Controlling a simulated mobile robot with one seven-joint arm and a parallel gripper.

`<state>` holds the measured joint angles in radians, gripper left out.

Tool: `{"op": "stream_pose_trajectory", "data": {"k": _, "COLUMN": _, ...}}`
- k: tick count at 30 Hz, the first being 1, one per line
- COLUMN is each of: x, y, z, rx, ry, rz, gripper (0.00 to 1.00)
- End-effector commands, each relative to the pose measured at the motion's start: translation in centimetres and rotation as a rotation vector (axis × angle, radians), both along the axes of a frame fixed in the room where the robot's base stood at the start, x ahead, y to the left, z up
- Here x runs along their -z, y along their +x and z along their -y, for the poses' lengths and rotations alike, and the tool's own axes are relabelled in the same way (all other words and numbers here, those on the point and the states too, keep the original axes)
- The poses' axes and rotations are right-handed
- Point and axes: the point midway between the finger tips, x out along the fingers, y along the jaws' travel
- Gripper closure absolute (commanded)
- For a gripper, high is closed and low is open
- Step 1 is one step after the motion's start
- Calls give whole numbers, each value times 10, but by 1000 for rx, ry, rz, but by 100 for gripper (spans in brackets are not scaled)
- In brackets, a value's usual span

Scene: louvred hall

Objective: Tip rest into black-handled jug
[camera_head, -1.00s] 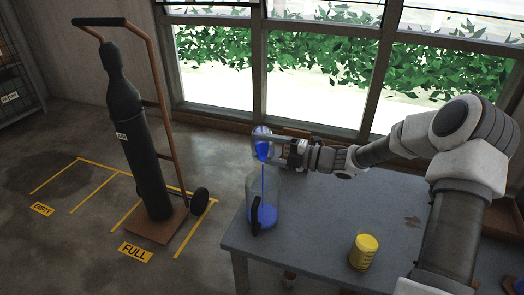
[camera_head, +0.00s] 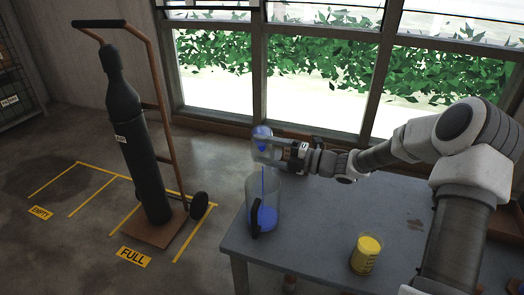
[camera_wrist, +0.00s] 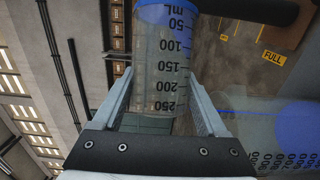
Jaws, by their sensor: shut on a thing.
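My gripper (camera_head: 276,151) is shut on a clear graduated beaker (camera_wrist: 163,75) and holds it tipped above the jug. The wrist view shows the beaker between my two fingers (camera_wrist: 162,88), its mL scale upside down and a blue band at its far end. A thin blue stream (camera_head: 263,182) runs from the beaker down into the clear jug (camera_head: 273,190). The jug stands upright at the table's left end, with blue liquid (camera_head: 266,217) in its bottom part. Its black handle (camera_head: 255,217) faces the front left. The jug's scale shows at lower right in the wrist view.
A yellow container (camera_head: 366,253) stands on the grey table (camera_head: 310,235), front right of the jug. The tabletop between them is clear. A black gas cylinder (camera_head: 139,150) on a trolley stands on the floor to the left. Windows (camera_head: 320,95) line the back.

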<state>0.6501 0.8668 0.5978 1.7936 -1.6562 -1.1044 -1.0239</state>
Motion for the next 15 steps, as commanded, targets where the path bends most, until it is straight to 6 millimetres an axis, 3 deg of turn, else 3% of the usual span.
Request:
{"op": "stream_pose_trajectory", "data": {"k": 7, "x": -3, "y": 1, "z": -1, "rx": -1, "ry": 1, "rz": -34, "gripper": 98}}
{"op": "stream_pose_trajectory", "data": {"k": 15, "x": 2, "y": 9, "z": 0, "rx": -1, "ry": 6, "rz": -255, "gripper": 98}}
